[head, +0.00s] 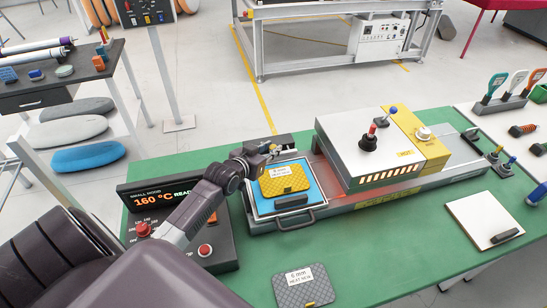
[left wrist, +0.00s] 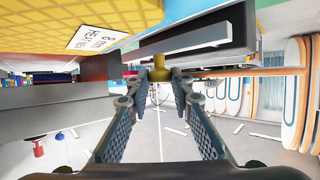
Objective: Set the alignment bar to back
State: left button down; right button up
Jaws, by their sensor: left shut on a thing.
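My left gripper (head: 266,150) reaches in from the left to the back edge of the blue tray (head: 318,196) on the heat press. In the left wrist view its fingers (left wrist: 160,88) are shut on a brass-coloured knob (left wrist: 160,70). A grey bar (left wrist: 200,38) lies just above the knob in that view; it looks like the alignment bar, but the join is not clear. A yellow pad (head: 285,180) with a white label lies on the tray, and it also shows in the left wrist view (left wrist: 70,18). My right gripper is not in view.
The press housing (head: 360,150) stands right of the tray. A control box with a 160 °C display (head: 160,201) is at the left. A grey pad (head: 303,288) lies in front, and a white board (head: 484,220) is at the right.

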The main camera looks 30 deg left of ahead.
pick_arm(q)
jog(key=shift+w+a+r, duration=0.1)
jog(key=shift+a+r, duration=0.05)
jog(key=shift+r, duration=0.05)
jog(key=c, duration=2)
grip_release()
jog(key=shift+o, duration=1.4)
jog(key=shift+w+a+f, duration=0.1)
jog(key=shift+f, duration=0.05)
jog(key=shift+s, duration=0.45)
jog(key=v, duration=1.1)
jog(key=shift+s, duration=0.1)
